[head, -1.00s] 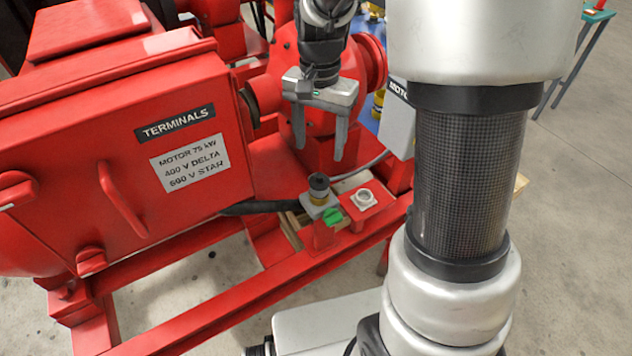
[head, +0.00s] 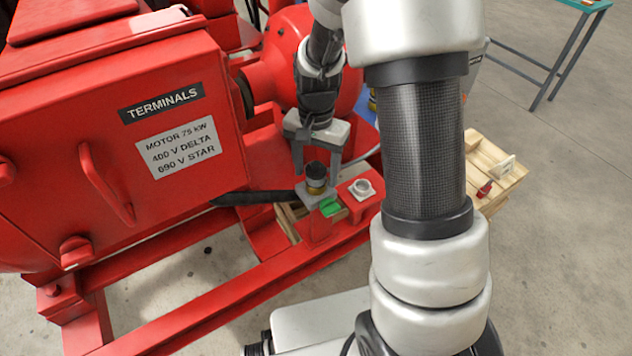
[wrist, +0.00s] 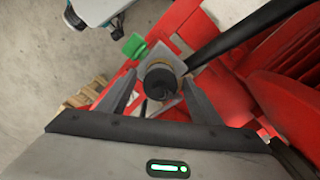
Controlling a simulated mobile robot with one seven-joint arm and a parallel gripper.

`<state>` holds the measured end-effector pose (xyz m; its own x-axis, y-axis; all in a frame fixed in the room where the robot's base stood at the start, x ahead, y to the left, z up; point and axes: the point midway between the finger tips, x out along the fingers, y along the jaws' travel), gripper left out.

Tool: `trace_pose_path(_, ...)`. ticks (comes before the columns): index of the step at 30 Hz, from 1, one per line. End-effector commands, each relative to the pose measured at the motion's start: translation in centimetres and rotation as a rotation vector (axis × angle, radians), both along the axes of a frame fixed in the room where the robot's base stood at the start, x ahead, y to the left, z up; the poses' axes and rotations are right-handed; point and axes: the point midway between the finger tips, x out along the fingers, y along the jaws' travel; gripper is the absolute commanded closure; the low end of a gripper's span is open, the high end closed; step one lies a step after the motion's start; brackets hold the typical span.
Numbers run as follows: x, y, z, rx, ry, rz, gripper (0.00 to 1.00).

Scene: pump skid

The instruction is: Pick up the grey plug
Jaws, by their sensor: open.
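The grey plug (head: 316,172) is a short upright cylinder with a dark top and a yellowish band. It stands on a small grey square housing (head: 309,197) beside a green tab (head: 330,207). My gripper (head: 317,165) points down over the plug, with its fingers on either side of the plug's top. In the wrist view the plug's round dark top (wrist: 160,82) sits between the open fingers of my gripper (wrist: 160,77), with gaps visible. The green tab (wrist: 134,46) is just beyond it.
A second, white-grey round socket (head: 362,188) sits on the red bracket to the right. A black cable (head: 250,198) runs left from the housing. The red terminal box (head: 130,150) stands close on the left. A wooden crate (head: 490,165) is at right.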

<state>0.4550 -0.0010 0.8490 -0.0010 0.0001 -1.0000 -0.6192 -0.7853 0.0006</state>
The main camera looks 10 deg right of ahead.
Motion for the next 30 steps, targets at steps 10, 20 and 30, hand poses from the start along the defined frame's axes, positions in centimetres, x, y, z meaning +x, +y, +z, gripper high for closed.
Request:
trace_pose_path(10,0.0,0.0,-0.1,0.0,-0.001,0.0,0.63)
trace_pose_path(20,0.0,0.0,-0.1,0.0,-0.001,0.0,0.91)
trace_pose_path(30,0.2,0.0,4.4,0.0,-0.006,0.0,0.91)
